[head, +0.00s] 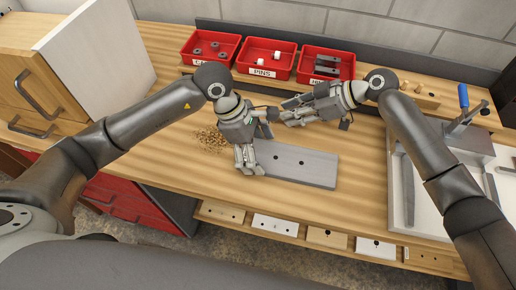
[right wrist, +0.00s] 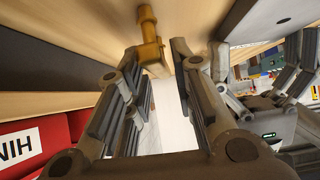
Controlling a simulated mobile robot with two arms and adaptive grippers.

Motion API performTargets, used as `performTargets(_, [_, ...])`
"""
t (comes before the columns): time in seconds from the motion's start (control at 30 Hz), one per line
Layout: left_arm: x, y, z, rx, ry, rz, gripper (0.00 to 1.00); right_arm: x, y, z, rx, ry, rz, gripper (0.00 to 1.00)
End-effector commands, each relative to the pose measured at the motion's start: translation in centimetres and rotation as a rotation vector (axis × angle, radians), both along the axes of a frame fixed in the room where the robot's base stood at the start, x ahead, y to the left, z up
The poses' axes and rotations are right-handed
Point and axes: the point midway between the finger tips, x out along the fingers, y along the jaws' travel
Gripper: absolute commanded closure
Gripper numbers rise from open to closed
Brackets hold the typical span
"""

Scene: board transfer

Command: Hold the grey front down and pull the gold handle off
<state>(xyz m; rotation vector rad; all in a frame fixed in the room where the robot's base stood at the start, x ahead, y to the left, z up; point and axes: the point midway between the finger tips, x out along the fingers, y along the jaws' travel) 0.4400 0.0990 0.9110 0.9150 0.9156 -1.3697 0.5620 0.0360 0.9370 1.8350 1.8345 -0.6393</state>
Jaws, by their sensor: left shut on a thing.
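My left gripper (head: 249,170) is shut on the left end of the grey front. My right gripper (head: 284,117) is above and behind the front in the head view, pointing left. The gold handle (right wrist: 150,42) shows in the right wrist view, just beyond my right fingertips, which are apart. I cannot tell if they touch it. The handle is not clearly visible in the head view.
Red bins of parts (head: 265,58) stand along the back. Wood shavings (head: 211,138) lie left of the front. A wooden cabinet (head: 40,75) stands at the left. A white tray (head: 425,200) with a clamp (head: 465,115) is at the right. Several small fronts (head: 275,224) line the bench's near edge.

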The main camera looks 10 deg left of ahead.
Motion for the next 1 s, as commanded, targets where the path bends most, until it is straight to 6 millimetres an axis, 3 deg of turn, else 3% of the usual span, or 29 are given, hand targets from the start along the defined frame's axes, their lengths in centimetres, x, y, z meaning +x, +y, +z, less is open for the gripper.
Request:
performTargets(0.1, [0.0,0.0,0.0,-0.001,0.000,-0.001,0.48,0.0,0.0,0.0,0.000,0.000,0.000,0.61])
performTargets(0.47, [0.0,0.0,0.0,-0.001,0.000,-0.001,0.48,0.1,-0.5,0.4,-0.001,0.000,-0.001,0.61])
performTargets(1.0, [0.0,0.0,0.0,-0.001,0.000,0.000,0.48,0.1,-8.3,6.5,-0.001,-0.001,-0.001,0.61])
